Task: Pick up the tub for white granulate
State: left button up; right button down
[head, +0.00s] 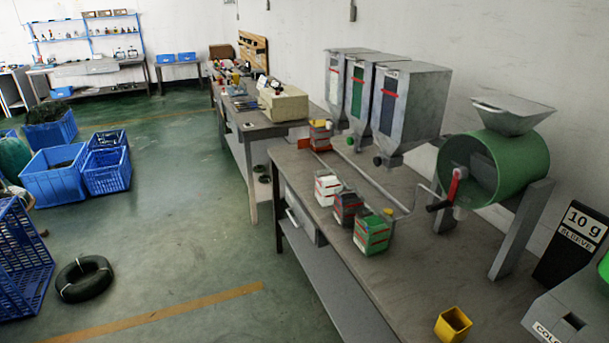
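A small white tub with a red band (327,188) stands on the near workbench, close to its left edge. It looks like the tub for white granulate, but any label is too small to read. A dark grey tub (347,207) and a green tub (371,234) stand in a row beside it, nearer to me. Neither of my grippers is in view.
Three grey hoppers (357,95) with white, green and dark windows hang over the bench (420,262). A green drum (497,165) with a crank stands right. A thin rail runs behind the tubs. A yellow container (453,325) stands in front.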

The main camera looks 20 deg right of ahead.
aim_at(326, 179)
jog(key=i+z, duration=0.3)
jog(key=i+j+z, duration=0.35)
jog(key=i, duration=0.15)
jog(key=i+j+z, duration=0.3)
jog(key=i+l, duration=0.1)
